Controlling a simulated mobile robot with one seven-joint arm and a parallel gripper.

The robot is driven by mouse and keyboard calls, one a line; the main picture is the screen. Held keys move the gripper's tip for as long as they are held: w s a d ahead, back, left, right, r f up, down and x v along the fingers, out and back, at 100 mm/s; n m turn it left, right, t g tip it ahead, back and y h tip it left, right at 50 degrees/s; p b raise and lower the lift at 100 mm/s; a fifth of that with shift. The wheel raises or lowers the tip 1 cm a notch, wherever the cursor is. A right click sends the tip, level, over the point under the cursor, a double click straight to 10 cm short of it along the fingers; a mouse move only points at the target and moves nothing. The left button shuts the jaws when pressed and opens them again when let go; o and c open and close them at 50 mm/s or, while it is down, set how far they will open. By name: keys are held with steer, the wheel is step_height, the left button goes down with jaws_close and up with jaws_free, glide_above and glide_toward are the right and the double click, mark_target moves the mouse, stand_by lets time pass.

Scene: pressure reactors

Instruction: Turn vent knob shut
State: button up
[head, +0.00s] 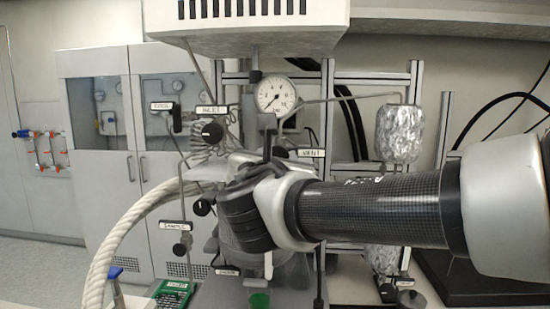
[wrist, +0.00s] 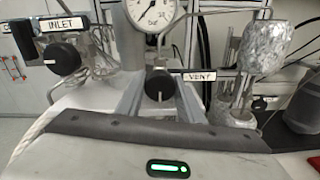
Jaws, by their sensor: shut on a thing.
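The black vent knob (wrist: 159,86) sits just left of the VENT label (wrist: 200,77) in the wrist view. The grey fingers of my gripper (wrist: 160,78) stand on either side of it, shut on it. In the head view the VENT label (head: 311,153) is in the middle, and my gripper (head: 270,145) reaches up beside it from the dark wrist. The knob is mostly hidden there by the gripper. How far the knob is turned cannot be told.
A round pressure gauge (head: 277,95) is just above. The inlet knob (head: 212,131) and sample valve (head: 180,249) are to the left. A foil-wrapped cylinder (head: 398,133) stands to the right. A thick pale hose (head: 115,250) curves at lower left.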

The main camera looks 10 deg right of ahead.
steer(key=shift+f, duration=0.15)
steer(key=shift+f+m+b, duration=0.1)
steer(key=shift+m+b, duration=0.5)
steer(key=shift+b, duration=0.65)
steer(key=m+b, duration=0.2)
steer(key=b, duration=0.2)
steer(key=shift+f+m, duration=0.15)
steer(key=shift+m, duration=0.15)
steer(key=m+b, duration=0.4)
steer(key=b, duration=0.2)
steer(key=m+b, duration=0.5)
steer(key=b, duration=0.1)
steer(key=shift+r+m, duration=0.2)
steer(key=shift+m, duration=0.2)
steer(key=m+b, duration=0.3)
steer(key=m, duration=0.1)
steer(key=shift+r+b, duration=0.2)
steer(key=shift+b, duration=0.1)
steer(key=o, duration=1.1)
steer(key=shift+c, duration=0.2)
